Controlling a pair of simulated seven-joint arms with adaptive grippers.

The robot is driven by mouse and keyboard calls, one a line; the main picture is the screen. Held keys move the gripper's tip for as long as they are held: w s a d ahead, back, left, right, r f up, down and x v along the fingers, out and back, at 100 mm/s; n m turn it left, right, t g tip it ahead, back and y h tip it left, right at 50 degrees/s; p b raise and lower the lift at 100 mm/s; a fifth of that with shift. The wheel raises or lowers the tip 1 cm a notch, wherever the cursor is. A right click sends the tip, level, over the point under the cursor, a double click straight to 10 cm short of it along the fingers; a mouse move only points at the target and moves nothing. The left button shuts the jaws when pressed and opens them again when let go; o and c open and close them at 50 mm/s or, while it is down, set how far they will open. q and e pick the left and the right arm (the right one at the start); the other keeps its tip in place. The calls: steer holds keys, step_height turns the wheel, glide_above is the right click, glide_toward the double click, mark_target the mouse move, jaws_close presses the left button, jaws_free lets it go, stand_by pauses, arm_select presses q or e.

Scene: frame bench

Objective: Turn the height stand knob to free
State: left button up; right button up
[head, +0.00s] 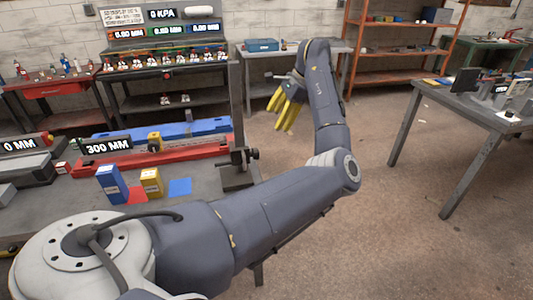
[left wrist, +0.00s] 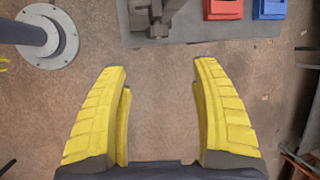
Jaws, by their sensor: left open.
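The height stand is a dark upright post (head: 237,105) on a flat base at the right end of the left bench in the head view. A small dark knob (head: 253,153) sticks out from its right side, low down; its setting is too small to read. My left gripper (head: 283,112) has yellow fingers, is open and empty, and hangs over the floor beyond and right of the stand. In the left wrist view the spread fingers (left wrist: 160,66) have only floor between them. A grey fixture (left wrist: 153,18), apparently the stand, shows at the top edge. My right gripper is not in view.
The bench bears a red rail (head: 200,150), a blue block (head: 110,184), a yellow block (head: 151,183) and a 300 MM display (head: 108,146). A grey table (head: 480,121) stands at right and an orange shelf (head: 395,50) behind. Open floor lies between.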

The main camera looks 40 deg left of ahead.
mark_target(258, 152)
arm_select(q)
steer(key=x, duration=1.7)
steer(key=shift+s+d+f, duration=0.1)
steer(key=shift+s+d, duration=0.05)
steer(key=shift+s, duration=0.2)
steer(key=shift+c, duration=0.2)
steer(key=c, duration=1.1)
